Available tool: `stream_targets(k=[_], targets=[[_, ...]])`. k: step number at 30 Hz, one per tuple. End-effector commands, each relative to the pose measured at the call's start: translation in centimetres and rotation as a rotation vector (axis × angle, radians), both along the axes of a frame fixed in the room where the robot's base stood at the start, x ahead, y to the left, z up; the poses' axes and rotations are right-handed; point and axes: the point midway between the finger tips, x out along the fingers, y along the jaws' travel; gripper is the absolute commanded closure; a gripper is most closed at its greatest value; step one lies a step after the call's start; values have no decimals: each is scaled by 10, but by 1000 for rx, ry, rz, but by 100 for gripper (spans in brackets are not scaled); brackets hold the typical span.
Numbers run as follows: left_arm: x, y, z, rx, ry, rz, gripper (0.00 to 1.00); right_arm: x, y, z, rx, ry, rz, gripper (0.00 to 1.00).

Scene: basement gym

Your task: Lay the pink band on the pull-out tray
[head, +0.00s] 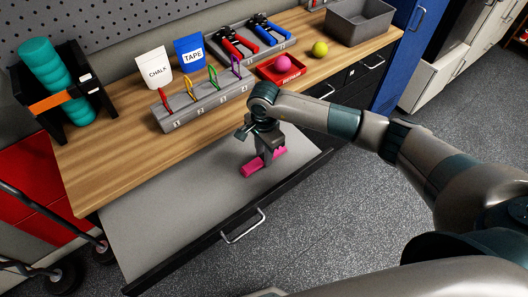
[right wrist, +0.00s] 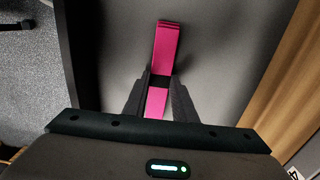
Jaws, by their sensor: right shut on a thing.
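The pink band (head: 252,167) is a folded flat strip at the pull-out tray (head: 150,217), in its right part. My right gripper (head: 264,158) reaches down over the band and is shut on it near its middle. In the right wrist view the band (right wrist: 167,45) sticks out past the two dark fingertips (right wrist: 157,82), and part of it shows between the fingers. The band looks at or very near the tray's grey surface; I cannot tell whether it touches. My left gripper is not in view.
The tray is otherwise bare, with a front handle (head: 243,227). Above it, the wooden worktop (head: 110,155) holds a grey clip rack (head: 205,102), chalk bag (head: 153,68), tape bag (head: 189,52), red dish (head: 282,72) with a pink ball, yellow-green ball (head: 320,49) and grey bin (head: 360,22).

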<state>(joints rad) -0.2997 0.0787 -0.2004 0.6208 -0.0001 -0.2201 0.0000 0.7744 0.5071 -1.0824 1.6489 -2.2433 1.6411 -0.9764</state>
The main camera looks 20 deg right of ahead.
Motion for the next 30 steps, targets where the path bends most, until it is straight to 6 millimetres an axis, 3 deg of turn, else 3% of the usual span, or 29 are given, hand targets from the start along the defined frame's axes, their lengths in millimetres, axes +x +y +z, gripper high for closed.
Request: stream_targets(k=[6, 7, 9, 24, 30], targets=[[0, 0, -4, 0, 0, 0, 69, 0, 0, -3, 0, -1, 0, 99], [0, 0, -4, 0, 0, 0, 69, 0, 0, -3, 0, -1, 0, 73], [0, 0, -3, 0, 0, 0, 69, 0, 0, -2, 0, 0, 0, 57], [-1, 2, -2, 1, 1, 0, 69, 1, 0, 3, 1, -2, 0, 57], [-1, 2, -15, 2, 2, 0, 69, 2, 0, 25, 0, -6, 1, 57]])
